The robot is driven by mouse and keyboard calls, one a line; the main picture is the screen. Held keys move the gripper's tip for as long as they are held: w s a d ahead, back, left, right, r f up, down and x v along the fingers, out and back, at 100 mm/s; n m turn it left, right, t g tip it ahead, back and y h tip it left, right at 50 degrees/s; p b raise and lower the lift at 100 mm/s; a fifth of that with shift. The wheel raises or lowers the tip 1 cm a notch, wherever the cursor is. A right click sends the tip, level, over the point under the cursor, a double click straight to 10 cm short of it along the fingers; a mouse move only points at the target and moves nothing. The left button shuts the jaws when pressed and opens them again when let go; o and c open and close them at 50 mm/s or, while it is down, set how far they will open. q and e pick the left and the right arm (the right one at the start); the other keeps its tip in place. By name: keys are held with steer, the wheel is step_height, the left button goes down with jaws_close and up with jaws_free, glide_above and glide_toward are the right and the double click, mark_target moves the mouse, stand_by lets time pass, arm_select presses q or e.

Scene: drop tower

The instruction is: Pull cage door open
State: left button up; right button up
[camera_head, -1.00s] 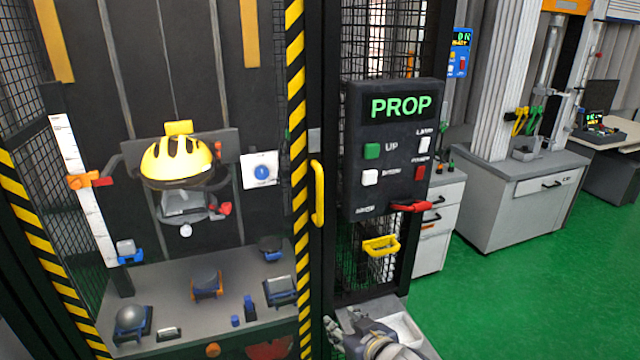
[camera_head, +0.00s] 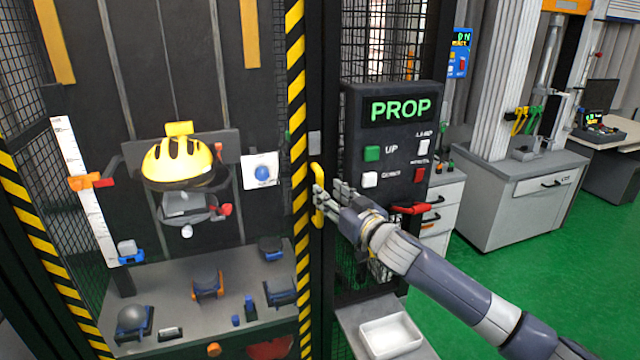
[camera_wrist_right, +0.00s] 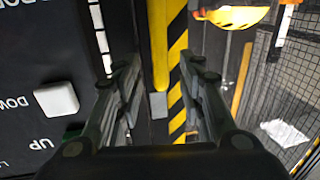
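The cage door is a dark frame with a yellow-and-black striped edge (camera_head: 296,130) at the centre-left of the head view. Its yellow vertical handle (camera_head: 318,181) stands just right of the stripes. My right gripper (camera_head: 322,198) is at the handle, its fingers covering part of it. In the right wrist view the gripper (camera_wrist_right: 157,95) is open, with the yellow handle (camera_wrist_right: 160,50) between its spread fingers. I cannot tell whether a finger touches it. The door appears closed. My left gripper is not in view.
A control panel (camera_head: 390,190) reading PROP stands right of the handle, close to my right arm. Inside the cage are a yellow helmet (camera_head: 178,161) and several small parts on the base. A white tray (camera_head: 391,335) sits low below my arm. Green floor is free at right.

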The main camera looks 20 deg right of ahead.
steer(key=shift+p+x, duration=0.4)
steer(key=shift+x, duration=2.25)
jaws_close()
